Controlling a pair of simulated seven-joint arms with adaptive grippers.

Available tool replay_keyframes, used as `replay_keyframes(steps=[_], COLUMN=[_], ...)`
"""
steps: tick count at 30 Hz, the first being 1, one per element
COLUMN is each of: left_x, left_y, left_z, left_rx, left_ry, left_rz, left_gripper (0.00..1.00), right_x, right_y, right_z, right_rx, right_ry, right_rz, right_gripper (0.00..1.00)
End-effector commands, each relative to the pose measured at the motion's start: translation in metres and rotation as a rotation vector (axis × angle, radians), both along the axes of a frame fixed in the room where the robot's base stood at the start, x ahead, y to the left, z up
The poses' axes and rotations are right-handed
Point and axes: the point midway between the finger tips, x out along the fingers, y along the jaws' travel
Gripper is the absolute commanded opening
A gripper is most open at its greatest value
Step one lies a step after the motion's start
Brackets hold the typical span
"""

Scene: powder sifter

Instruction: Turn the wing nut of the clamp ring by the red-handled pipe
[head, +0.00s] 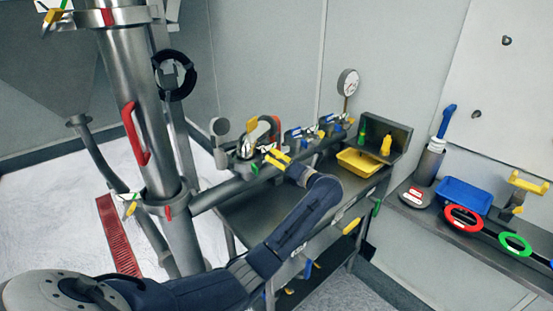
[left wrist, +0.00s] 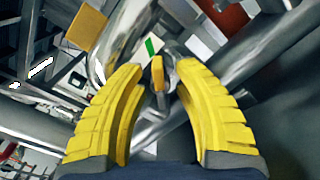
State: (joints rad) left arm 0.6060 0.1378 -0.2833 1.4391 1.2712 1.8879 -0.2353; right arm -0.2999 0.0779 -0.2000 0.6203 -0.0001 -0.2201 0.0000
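A steel upright pipe (head: 124,75) with a red handle (head: 134,133) stands at the left in the head view. A clamp ring (head: 165,201) circles it low down, with a small yellow, white and green wing-nut part (head: 129,204) on its left. My left gripper (head: 267,158) is away to the right, by the fittings on the bench-side pipe, where another red handle (head: 270,125) shows. In the left wrist view, its yellow fingers (left wrist: 160,85) are open around a narrow yellow tab (left wrist: 157,74), apart from it on both sides. My right gripper is out of view.
A bench (head: 240,208) holds several clamped fittings and a yellow tray (head: 360,162). A pressure gauge (head: 348,82) rises behind. A shelf at the right carries a blue tray (head: 463,195) and a red ring (head: 464,219). Pipes crowd the gripper.

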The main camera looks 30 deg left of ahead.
Motion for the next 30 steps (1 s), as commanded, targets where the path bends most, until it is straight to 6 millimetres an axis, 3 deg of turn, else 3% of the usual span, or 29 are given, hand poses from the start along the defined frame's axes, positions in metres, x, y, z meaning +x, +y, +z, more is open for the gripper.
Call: replay_keyframes(steps=[3, 12, 23, 30], left_x=[0.0, -0.0001, -0.0002, -0.0007], left_y=[0.0, -0.0002, -0.0001, -0.0003], left_z=[0.0, -0.0001, -0.0001, 0.0001], left_rx=[0.0, 0.0, -0.003, -0.035], left_ry=[0.0, 0.0, -0.011, -0.111], left_rz=[0.0, 0.0, 0.0, 0.001], left_gripper=[0.32, 0.0, 0.0, 0.0], right_x=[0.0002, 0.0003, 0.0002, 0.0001], right_y=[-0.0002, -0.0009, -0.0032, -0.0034], right_z=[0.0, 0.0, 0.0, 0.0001], right_rx=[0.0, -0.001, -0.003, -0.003], right_ry=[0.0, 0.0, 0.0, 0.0], right_rz=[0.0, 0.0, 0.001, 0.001], right_gripper=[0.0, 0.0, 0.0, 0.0])
